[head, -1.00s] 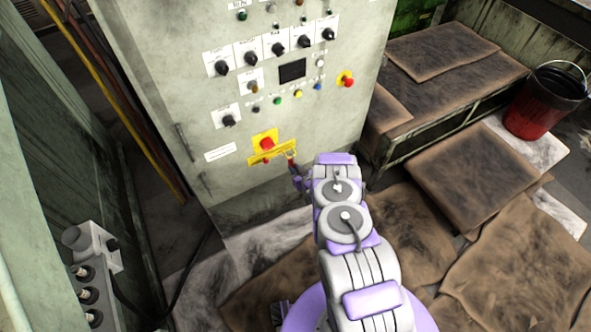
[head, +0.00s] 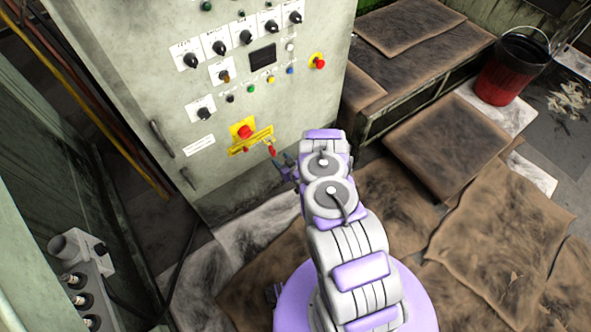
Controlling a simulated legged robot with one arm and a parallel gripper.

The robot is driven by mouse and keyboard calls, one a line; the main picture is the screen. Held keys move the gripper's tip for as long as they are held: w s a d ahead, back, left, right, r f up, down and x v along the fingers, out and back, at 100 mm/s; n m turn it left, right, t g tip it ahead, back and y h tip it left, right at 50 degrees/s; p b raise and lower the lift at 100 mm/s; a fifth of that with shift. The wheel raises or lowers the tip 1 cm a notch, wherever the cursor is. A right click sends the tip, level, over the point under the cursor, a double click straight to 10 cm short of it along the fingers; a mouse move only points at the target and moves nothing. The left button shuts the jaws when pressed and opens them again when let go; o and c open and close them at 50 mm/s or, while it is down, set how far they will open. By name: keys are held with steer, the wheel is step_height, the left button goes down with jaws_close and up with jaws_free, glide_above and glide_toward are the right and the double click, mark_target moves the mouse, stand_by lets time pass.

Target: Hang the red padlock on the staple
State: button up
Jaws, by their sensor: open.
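The small red padlock (head: 272,151) is at the right end of the yellow bar (head: 249,141) on the cabinet front, below the red knob (head: 245,131). It appears to hang there by its shackle. The staple is too small to make out, so I cannot tell whether the shackle passes through it. My gripper (head: 280,166) is open, just below and to the right of the padlock, with a small gap between them. My arm hides part of the gripper.
The grey cabinet (head: 180,90) carries several knobs and buttons. To the right are a low bench (head: 415,80) with brown sheets and a red bucket (head: 500,80). A grey socket box (head: 85,265) stands at lower left. Sheets cover the floor.

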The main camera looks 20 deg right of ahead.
steer(key=p+v, duration=0.4)
steer(key=v, duration=0.8)
steer(key=shift+r, duration=0.1)
steer(key=w+a+r+g, duration=0.25)
steer(key=w+r, duration=0.55)
steer(key=r, duration=0.4)
steer(key=s+r+g+h, duration=0.1)
steer(key=s+r+g, duration=0.15)
steer(key=r, duration=0.65)
steer(key=s+r+g+h, duration=0.2)
steer(key=s+r, duration=0.1)
steer(key=r, duration=0.6)
steer(key=s+r+m+g+h, duration=0.1)
steer(key=s+r+g, duration=0.3)
steer(key=s+r, duration=1.1)
steer(key=s+a+r+m+g, duration=0.1)
steer(key=s+r, duration=0.2)
steer(key=s, duration=0.9)
steer(key=s+a+r+m+g, duration=0.1)
steer(key=s+r+g, duration=0.1)
steer(key=s, duration=1)
steer(key=shift+s+a+r+m+g, duration=0.3)
steer(key=shift+s+a+r, duration=0.1)
steer(key=shift+r, duration=0.45)
